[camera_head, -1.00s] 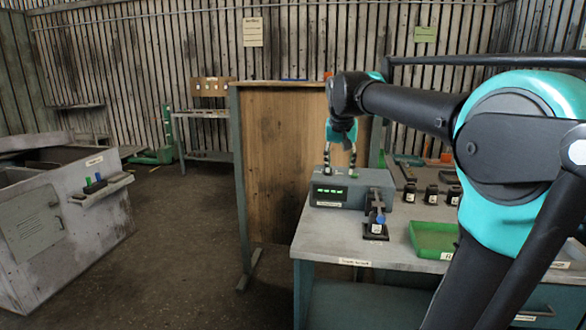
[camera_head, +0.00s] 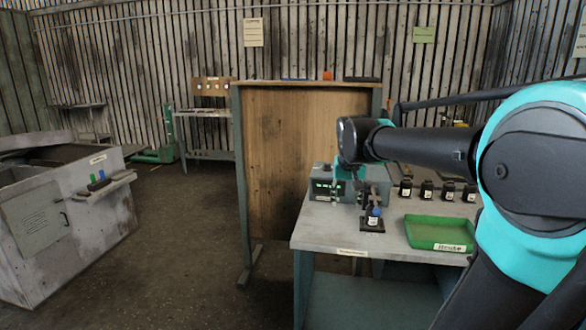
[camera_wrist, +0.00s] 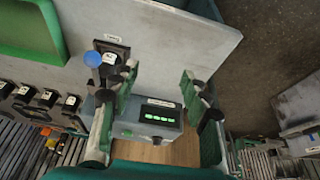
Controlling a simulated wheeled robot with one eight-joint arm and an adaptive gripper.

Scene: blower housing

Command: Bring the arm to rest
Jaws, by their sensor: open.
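My gripper (camera_wrist: 162,82) is open and empty, with its two green-and-black fingers spread apart in the wrist view. In the head view my wrist hangs low over the bench (camera_head: 325,230), in front of a grey box with green lit digits (camera_head: 323,185). The same box (camera_wrist: 155,118) shows between and beyond the fingers in the wrist view. A black stand with a blue-topped piece (camera_head: 373,220) is at the bench's front; its blue top (camera_wrist: 93,59) lies beside the left finger. I cannot tell the exact gap between them.
A green tray (camera_head: 440,233) lies on the bench, right of the stand. Several black labelled blocks (camera_head: 427,190) stand in a row behind it. A wooden panel (camera_head: 290,160) rises behind the bench. A grey cabinet (camera_head: 60,220) is at left, with open floor between.

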